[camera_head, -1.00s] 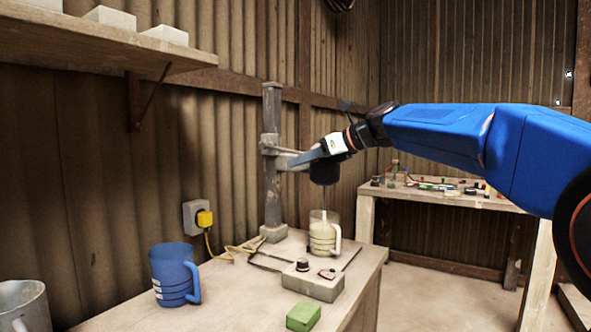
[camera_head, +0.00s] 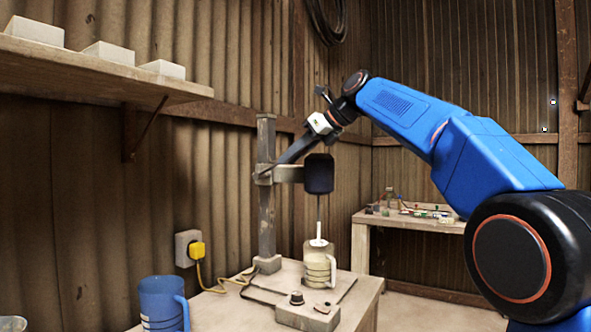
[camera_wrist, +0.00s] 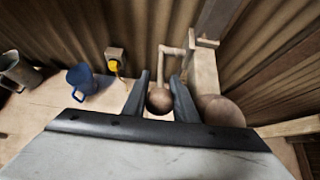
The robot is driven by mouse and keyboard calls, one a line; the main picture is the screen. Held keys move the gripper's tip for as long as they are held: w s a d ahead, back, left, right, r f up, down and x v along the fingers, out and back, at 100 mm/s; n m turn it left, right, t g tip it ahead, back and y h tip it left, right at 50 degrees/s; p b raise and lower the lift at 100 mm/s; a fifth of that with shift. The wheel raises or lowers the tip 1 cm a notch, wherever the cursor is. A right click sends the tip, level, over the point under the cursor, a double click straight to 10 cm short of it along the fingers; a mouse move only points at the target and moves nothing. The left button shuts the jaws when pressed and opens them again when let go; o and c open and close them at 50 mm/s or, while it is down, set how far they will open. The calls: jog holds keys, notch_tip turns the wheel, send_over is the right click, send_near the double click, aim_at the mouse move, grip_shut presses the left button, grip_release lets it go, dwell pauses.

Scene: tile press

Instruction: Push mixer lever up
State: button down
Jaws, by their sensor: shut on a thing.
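The mixer has a grey upright column (camera_head: 267,220), a dark motor head (camera_head: 319,174) on a side arm, and a thin shaft with a pale stirrer (camera_head: 318,242) at the mouth of a clear jug (camera_head: 319,266) holding cream-coloured mix. My gripper (camera_head: 268,171) slants down to the column beside the head. In the wrist view my gripper (camera_wrist: 160,92) has a finger on each side of a round brown knob (camera_wrist: 160,101), shut on it. The knob ends the mixer lever (camera_wrist: 164,66), which runs to the column. In the head view the knob is hidden.
A blue jug (camera_head: 162,303) stands front left on the bench (camera_head: 222,310). A control box (camera_head: 308,316) sits before the mixer. A yellow plug (camera_head: 196,250) and cable run from the wall. A shelf (camera_head: 90,82) with pale blocks juts out upper left. Another table (camera_head: 400,222) is behind.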

jog(key=shift+w+a+r, duration=0.2)
jog(key=shift+a+r, duration=0.05)
jog(key=shift+r, duration=0.4)
jog(key=shift+w+a+r, duration=0.15)
jog(key=shift+a+r, duration=0.1)
jog(key=shift+r, duration=0.35)
jog(key=shift+f, duration=0.1)
jog(key=c, duration=1.7)
grip_release()
jog(key=shift+c, duration=0.2)
jog(key=v, duration=1.7)
jog(key=shift+d, duration=0.2)
jog(key=shift+c, duration=0.3)
